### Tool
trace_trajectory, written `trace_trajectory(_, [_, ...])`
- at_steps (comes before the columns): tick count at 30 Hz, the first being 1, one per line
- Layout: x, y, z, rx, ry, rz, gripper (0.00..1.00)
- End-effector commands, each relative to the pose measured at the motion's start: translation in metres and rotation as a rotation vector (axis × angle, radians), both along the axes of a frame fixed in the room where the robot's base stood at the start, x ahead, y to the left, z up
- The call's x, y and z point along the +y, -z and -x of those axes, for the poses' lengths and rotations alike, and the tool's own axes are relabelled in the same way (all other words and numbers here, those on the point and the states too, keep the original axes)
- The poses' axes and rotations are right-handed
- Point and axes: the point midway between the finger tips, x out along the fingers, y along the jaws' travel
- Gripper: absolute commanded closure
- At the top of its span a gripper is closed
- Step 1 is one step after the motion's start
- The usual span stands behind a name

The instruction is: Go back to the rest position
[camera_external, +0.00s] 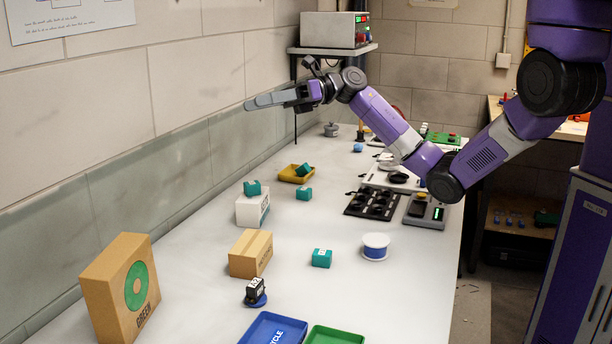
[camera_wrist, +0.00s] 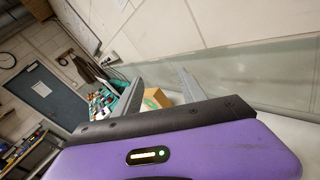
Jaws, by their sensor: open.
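My gripper (camera_external: 268,100) is stretched out to the left in the external view, high above the far part of the white bench and close to the wall. Its grey fingers point left and hold nothing. In the wrist view the two grey fingers of my gripper (camera_wrist: 155,92) stand apart, with a cardboard box (camera_wrist: 155,99) visible far off between them. My purple arm reaches across the bench from the right.
A shelf (camera_external: 335,49) with an instrument stands behind my gripper.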

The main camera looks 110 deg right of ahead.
Motion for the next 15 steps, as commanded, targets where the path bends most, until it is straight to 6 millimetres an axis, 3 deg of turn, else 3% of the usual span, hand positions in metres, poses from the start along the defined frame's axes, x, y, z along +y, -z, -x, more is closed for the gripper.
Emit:
trace_trajectory(1, [0.024,-0.011,-0.009,-0.098,-0.036,-0.089,0.52])
trace_trajectory(3, [0.052,-0.029,-0.015,-0.225,-0.082,-0.219,0.52])
trace_trajectory(7, [0.097,-0.052,-0.016,-0.433,-0.169,-0.491,0.52])
trace_trajectory(11, [0.129,-0.06,-0.009,-0.581,-0.243,-0.758,0.52])
trace_trajectory(15, [0.155,-0.054,0.003,-0.691,-0.302,-1.04,0.52])
